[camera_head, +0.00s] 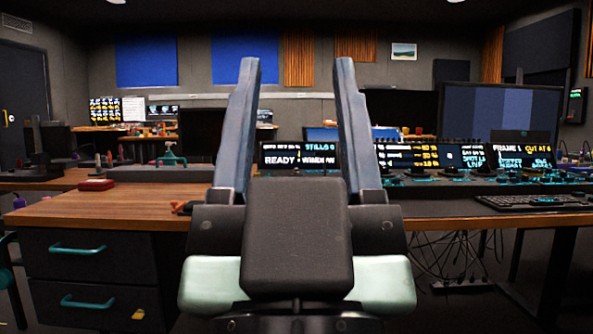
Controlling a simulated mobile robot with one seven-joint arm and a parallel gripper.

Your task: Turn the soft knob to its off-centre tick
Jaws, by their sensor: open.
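My gripper (296,65) stands upright in the middle of the view, close to the camera. Its two long grey fingers are wide apart with nothing between them. A dark control panel (430,181) with small knobs and teal-lit parts lies on the desk to the right of the fingers. Lit displays stand along its back edge. I cannot tell which of its small controls is the soft knob, and no tick can be made out. The gripper hides the desk's middle and perhaps the panel's left part.
A wooden desk (130,208) with drawers (90,254) fills the left; a red box (96,184) sits on it. A keyboard (535,202) lies at the right front edge. A large monitor (500,112) stands behind the panel. Cables (455,258) hang under the desk.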

